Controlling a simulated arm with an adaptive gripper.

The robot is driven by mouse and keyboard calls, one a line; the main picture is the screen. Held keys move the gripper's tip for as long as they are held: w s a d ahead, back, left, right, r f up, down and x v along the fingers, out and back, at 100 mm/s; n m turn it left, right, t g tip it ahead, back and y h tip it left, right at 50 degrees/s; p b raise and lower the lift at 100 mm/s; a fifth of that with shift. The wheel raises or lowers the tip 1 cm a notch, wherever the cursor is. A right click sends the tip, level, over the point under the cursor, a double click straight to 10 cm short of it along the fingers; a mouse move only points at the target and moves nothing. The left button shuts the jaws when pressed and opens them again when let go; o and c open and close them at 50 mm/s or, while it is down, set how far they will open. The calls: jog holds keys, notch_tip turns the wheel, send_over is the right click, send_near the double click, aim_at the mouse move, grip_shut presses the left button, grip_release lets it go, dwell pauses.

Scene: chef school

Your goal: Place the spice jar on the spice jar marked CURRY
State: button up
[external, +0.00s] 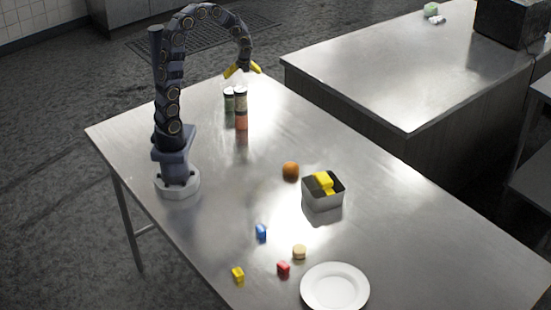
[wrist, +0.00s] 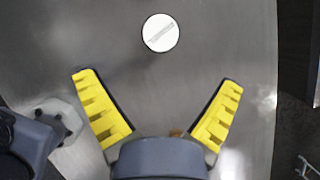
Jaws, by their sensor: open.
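Spice jars stand together near the back of the table. A dark green jar (external: 228,102) is on the left. Beside it is a taller column, with a pale brown jar (external: 240,101) above a red-orange jar (external: 241,122); they look stacked. The labels are too small to read, so I cannot tell which is CURRY. My gripper (external: 242,70) is open and empty above the jars, its yellow fingers apart. In the wrist view, one round white lid (wrist: 160,32) shows ahead of the open fingers (wrist: 155,90); I cannot tell which jar it tops.
An orange (external: 291,169), a metal box (external: 323,200) with yellow blocks, and a white plate (external: 335,288) lie toward the front. Small blue (external: 261,231), red (external: 283,268) and yellow (external: 238,273) pieces and a tan piece (external: 299,251) lie nearby. The table between jars and orange is clear.

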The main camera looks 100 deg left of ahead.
jog(key=w+d+r+n+h, duration=0.1)
jog(key=d+r+n, duration=0.15)
jog(key=d, duration=0.75)
jog(key=d+r+n+h, duration=0.15)
jog(key=d+n, duration=0.25)
jog(key=d, duration=0.6)
jog(key=s+d+r+n+h, duration=0.1)
jog(key=s+d+n, duration=0.2)
jog(key=d, duration=0.4)
jog(key=s+d+r+n+h, duration=0.1)
jog(key=s+d+n, duration=0.3)
jog(key=d, duration=0.3)
jog(key=shift+s+d, duration=0.15)
jog(key=shift+s, duration=0.35)
